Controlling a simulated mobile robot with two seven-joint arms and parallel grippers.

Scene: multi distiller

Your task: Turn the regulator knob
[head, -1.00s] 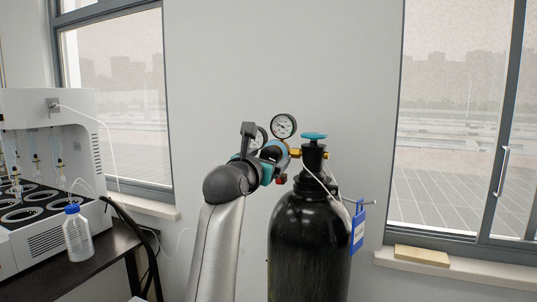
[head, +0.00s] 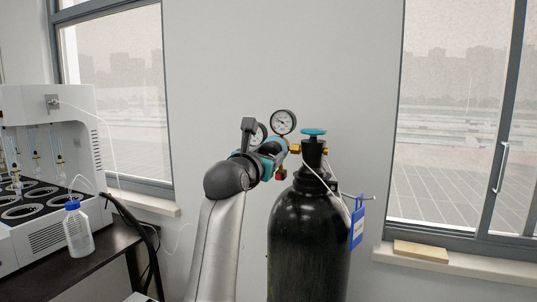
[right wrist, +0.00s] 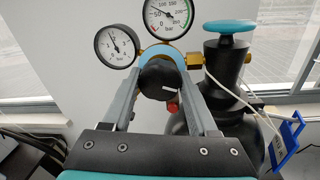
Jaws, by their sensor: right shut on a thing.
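The regulator knob (right wrist: 158,80) is black with a white mark on its face, in the right wrist view. It sits below two round gauges on the regulator. My right gripper (right wrist: 158,92) is shut on the knob, with one finger on each side of it. In the head view my right gripper (head: 272,150) reaches the regulator from the left, and my wrist hides the knob. The large gauge (head: 283,122) shows above it. The regulator joins the black gas cylinder (head: 308,235) at its brass fitting (head: 295,149). My left gripper is not in view.
A teal valve handwheel (head: 314,132) tops the cylinder. A blue tag (head: 357,226) hangs on its right side. A dark table (head: 105,262) at left bears a white machine (head: 45,150) and a blue-capped bottle (head: 77,230). A wall and windows stand behind.

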